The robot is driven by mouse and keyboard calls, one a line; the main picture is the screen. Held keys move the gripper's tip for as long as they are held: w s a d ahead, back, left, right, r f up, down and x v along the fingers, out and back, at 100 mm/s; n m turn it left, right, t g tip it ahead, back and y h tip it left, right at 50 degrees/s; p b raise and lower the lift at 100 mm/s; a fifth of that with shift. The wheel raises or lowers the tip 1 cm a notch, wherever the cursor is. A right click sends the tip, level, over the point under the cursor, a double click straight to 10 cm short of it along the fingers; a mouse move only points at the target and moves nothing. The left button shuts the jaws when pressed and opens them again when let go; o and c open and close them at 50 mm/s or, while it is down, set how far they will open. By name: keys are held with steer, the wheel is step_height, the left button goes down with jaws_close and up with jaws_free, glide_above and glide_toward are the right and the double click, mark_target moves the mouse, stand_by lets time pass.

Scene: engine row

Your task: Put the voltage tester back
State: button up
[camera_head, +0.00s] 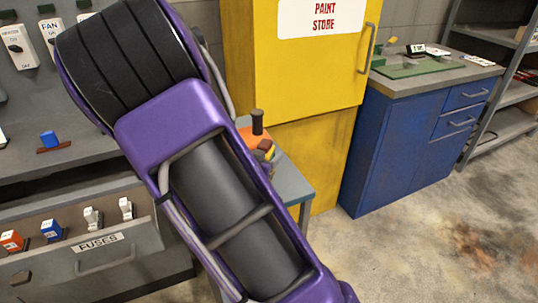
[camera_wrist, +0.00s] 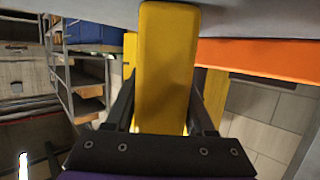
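In the wrist view a yellow block-shaped thing (camera_wrist: 166,60), which looks like the voltage tester, stands between the two dark fingers of my gripper (camera_wrist: 162,100). The fingers lie against its sides, so my gripper appears shut on it. Its far end meets or overlaps a grey surface at the top of the wrist view; I cannot tell whether they touch. In the head view my purple arm hides the gripper, and only a small yellow and dark patch (camera_head: 266,150) shows beside the arm, over the small grey table (camera_head: 292,183).
An orange thing (camera_head: 256,138) with a dark cylinder stands on the small table, close to my arm. A fuses drawer (camera_head: 100,250) is open at left, below a switch panel (camera_head: 25,85). A yellow paint cabinet (camera_head: 310,75) and blue workbench (camera_head: 400,140) stand behind. Floor at right is clear.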

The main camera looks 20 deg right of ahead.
steer(key=o, duration=0.3)
steer(key=shift+r, duration=0.1)
steer(key=shift+r, duration=0.2)
steer(key=p+v, duration=0.4)
steer(key=v, duration=0.8)
